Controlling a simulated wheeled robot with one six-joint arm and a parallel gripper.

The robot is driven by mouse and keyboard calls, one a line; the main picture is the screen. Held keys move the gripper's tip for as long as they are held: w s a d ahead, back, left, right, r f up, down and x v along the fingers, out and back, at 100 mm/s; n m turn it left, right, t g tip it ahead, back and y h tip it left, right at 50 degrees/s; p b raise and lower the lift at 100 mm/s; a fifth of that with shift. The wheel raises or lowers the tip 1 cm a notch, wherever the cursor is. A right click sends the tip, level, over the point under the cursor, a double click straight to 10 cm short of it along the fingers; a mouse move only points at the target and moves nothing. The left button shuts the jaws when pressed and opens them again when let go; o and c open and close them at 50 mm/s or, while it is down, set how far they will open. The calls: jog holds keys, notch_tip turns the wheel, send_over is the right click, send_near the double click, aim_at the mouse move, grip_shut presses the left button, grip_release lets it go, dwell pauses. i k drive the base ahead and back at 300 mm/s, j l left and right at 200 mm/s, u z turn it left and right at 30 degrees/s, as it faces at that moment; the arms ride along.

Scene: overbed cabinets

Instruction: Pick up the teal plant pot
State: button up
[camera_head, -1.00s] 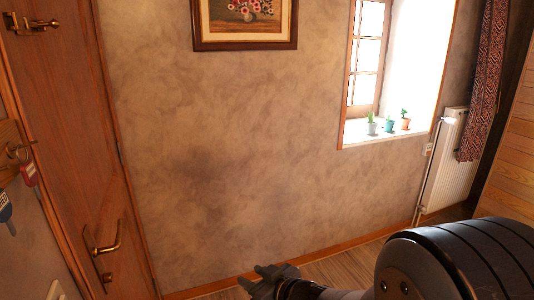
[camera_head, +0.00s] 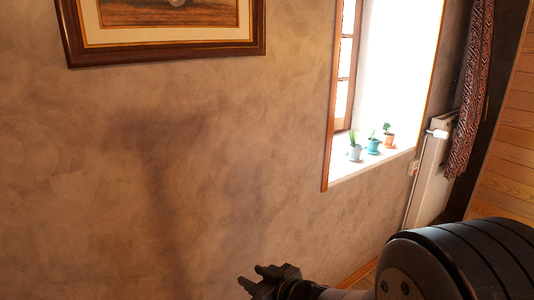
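The teal plant pot (camera_head: 373,147) stands upright on the white window sill, with a small green plant in it. It is the middle one of three pots. A pale grey-blue pot (camera_head: 355,154) stands to its left and an orange pot (camera_head: 389,141) to its right. My gripper (camera_head: 252,282) shows at the bottom of the view, below and left of the sill and well apart from the pots. Its two dark fingers look spread with a gap between them, and nothing is seen in it.
The sill (camera_head: 370,165) lies in a window recess with a wooden frame. A white radiator (camera_head: 430,175) and a patterned curtain (camera_head: 470,90) are to the right. A framed picture (camera_head: 165,55) hangs on the bare wall (camera_head: 200,170).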

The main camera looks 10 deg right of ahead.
aim_at(373, 142)
jog(key=i+l+z, duration=0.2)
jog(key=i+z, duration=0.95)
jog(key=i, duration=0.15)
jog(key=i+j+z, duration=0.2)
jog(key=i+z, duration=0.15)
jog(key=i+l+u, duration=0.2)
jog(key=i, duration=0.3)
jog(key=i+l+u, duration=0.2)
jog(key=i, duration=0.25)
jog(key=i+l+u, duration=0.25)
jog(key=i, duration=0.2)
jog(key=i+l, duration=0.05)
